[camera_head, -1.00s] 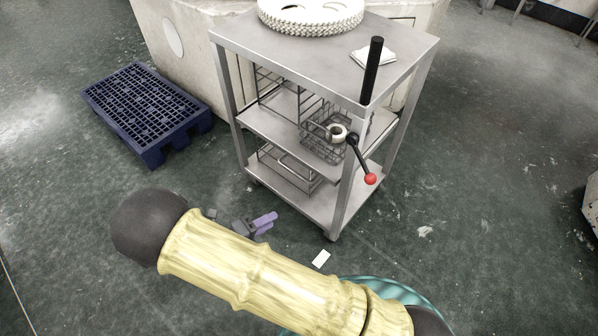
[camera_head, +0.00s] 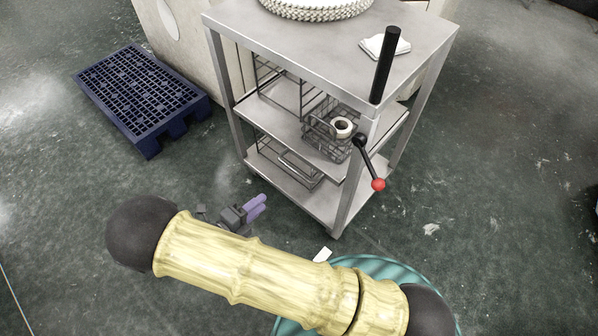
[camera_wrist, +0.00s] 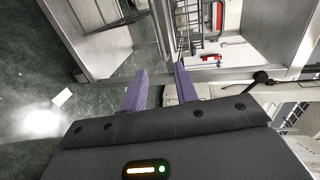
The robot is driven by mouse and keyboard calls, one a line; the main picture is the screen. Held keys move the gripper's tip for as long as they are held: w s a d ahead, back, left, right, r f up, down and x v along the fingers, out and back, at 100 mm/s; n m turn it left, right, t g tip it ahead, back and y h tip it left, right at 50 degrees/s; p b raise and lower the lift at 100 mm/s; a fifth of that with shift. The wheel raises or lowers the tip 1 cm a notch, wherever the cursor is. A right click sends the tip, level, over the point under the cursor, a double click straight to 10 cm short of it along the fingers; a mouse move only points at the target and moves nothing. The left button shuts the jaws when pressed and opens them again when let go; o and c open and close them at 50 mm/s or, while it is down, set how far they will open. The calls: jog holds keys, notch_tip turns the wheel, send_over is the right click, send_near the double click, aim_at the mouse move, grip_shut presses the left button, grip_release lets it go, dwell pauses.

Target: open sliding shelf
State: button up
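A grey metal cart (camera_head: 228,75) stands ahead of me in the head view. Its middle shelf (camera_head: 262,112) sits between the top and the bottom shelf (camera_head: 320,205) and carries a wire basket with a white roll in it. I cannot tell which shelf slides. My gripper (camera_head: 263,202) has purple fingers and is on the near side of the cart, apart from it. In the wrist view my gripper (camera_wrist: 161,70) is open, with nothing between the fingers, and cart metalwork shows beyond them.
A black handle (camera_head: 384,65) and a red-knobbed lever (camera_head: 378,184) stand at the cart's near corner. A white cloth (camera_head: 385,46) lies on top. A blue pallet (camera_head: 140,95) lies to the left. Open floor (camera_head: 500,200) is to the right.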

aim_at(299, 172)
jog(key=b+x, duration=0.5)
jog(key=x, duration=1.2)
jog(key=shift+w+d, duration=0.1)
jog(key=shift+w, duration=0.05)
grip_shut()
